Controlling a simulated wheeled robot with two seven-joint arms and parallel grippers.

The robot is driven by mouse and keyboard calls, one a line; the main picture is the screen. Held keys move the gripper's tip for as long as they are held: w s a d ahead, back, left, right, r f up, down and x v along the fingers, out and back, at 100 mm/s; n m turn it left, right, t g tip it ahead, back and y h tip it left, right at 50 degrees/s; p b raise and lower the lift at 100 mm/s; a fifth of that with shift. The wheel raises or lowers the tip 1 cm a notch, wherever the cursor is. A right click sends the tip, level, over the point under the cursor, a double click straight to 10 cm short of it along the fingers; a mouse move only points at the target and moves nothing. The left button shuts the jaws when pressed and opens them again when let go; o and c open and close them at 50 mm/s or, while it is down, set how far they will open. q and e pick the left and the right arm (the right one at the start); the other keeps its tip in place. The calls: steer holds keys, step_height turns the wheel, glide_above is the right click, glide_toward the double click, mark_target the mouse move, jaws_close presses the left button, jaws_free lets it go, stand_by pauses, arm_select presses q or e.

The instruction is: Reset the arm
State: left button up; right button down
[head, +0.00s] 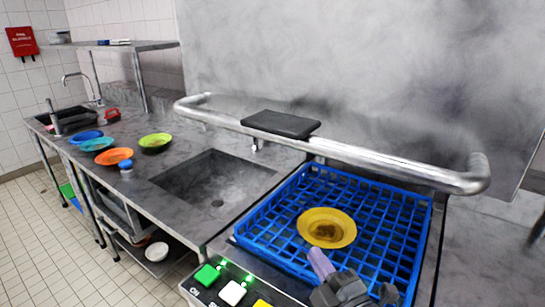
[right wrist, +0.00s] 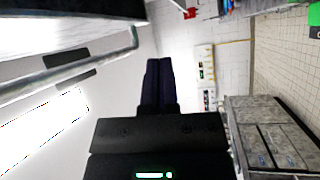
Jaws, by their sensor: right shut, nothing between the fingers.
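My right gripper (head: 320,264) shows at the bottom of the head view, its purple fingers pointing up and left over the near edge of the blue rack. In the right wrist view its two dark fingers (right wrist: 158,84) lie side by side, shut with nothing between them. The fingertips appear just below the yellow plate (head: 327,228) in the picture and apart from it. The plate lies in the blue rack (head: 263,222) and has a brown stain in its middle. My left gripper is not in view.
A metal bar (head: 385,163) runs above the rack, with a dark pad (head: 281,123) on it. A control panel with lit buttons (head: 232,292) is in front. Left are a sink (head: 212,180) and several coloured plates, including an orange one (head: 114,156) and a green one (head: 155,140).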

steer(key=s+d+f+m+g+h, duration=0.75)
steer(key=f+m+h, duration=0.3)
steer(key=m, duration=0.45)
steer(key=s+f+m+g+y, duration=0.1)
steer(key=s+f+m+g, duration=0.2)
steer(key=s, duration=0.4)
steer(key=s+f+m+g+y, duration=0.1)
steer(key=s+f+g, duration=0.25)
steer(key=s, duration=0.35)
steer(key=s+f+g+b, duration=0.25)
steer(key=f+b, duration=0.35)
steer(key=f, duration=1.9)
steer(key=s+d+f+n+b, duration=0.1)
steer(key=s+d+f+b, duration=0.2)
steer(key=s+f, duration=1)
steer(key=shift+s+g+b, duration=0.3)
steer(key=shift+g+b, duration=0.1)
steer(key=shift+g, duration=0.05)
